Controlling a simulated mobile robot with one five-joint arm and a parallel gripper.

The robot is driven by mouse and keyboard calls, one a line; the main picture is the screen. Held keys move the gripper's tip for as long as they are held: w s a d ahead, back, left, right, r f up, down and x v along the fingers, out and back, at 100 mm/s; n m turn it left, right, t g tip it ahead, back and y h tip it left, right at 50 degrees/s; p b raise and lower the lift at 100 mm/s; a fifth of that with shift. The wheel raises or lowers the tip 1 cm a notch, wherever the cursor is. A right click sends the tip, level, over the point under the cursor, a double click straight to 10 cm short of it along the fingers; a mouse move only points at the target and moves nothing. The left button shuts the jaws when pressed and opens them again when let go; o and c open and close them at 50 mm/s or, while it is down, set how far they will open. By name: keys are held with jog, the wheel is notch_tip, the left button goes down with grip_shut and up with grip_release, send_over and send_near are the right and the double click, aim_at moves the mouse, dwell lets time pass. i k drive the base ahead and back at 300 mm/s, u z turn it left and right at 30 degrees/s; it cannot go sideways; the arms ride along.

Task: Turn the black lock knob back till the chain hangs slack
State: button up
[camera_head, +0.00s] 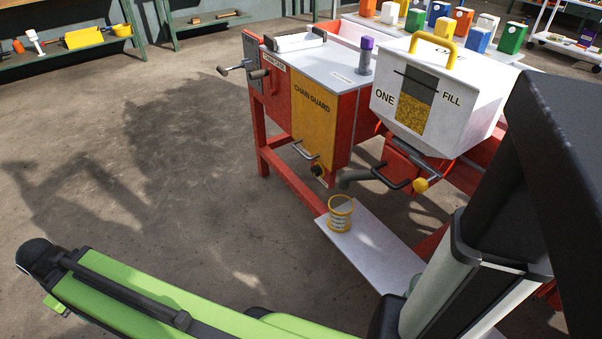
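A small dark round knob (318,170) sits low on the red planter machine, just under the lower right corner of the yellow chain guard (313,112). It looks like the black lock knob, but it is too small to show which way it is turned. The guard stands upright on the machine's front and carries the words CHAIN GUARD and a metal handle (306,150). No chain shows, so I cannot tell whether it is tight or slack. My gripper is not visible; only green and black parts of my own body show in the foreground.
A white hopper (441,99) with a yellow handle stands right of the guard. A crank (238,68) juts out left. Floor at left is clear.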

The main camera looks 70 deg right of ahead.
aim_at(315, 171)
jog(key=u, duration=1.15)
jog(key=i, duration=0.9)
jog(key=z, duration=1.85)
